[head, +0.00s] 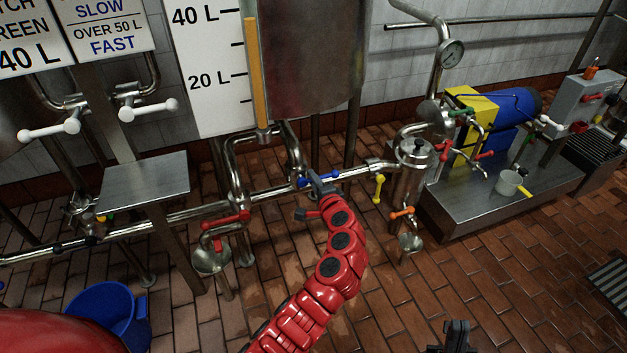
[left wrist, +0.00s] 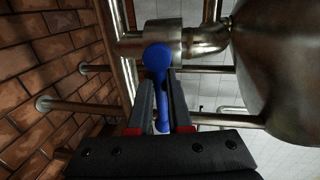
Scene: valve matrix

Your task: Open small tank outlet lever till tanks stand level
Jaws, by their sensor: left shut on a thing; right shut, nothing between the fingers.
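A blue lever (head: 325,176) sits on the steel pipe below a steel tank (head: 310,60). My left gripper (head: 320,185), at the end of the red arm, is shut on this lever. In the left wrist view the blue lever (left wrist: 158,60) lies between the two dark fingers (left wrist: 162,105), with its round end near the pipe fitting. The tank's sight tube (head: 255,75) has an amber column reaching near the 40 L mark. My right gripper (head: 460,335) is shut and empty at the bottom edge, partly cut off.
A red lever (head: 228,217) is left of my arm; a yellow lever (head: 379,187) and an orange lever (head: 402,212) are right of it. White handles (head: 50,130) are at the left. A blue bucket (head: 108,310) stands on the floor. Brick floor (head: 500,270) is clear at right.

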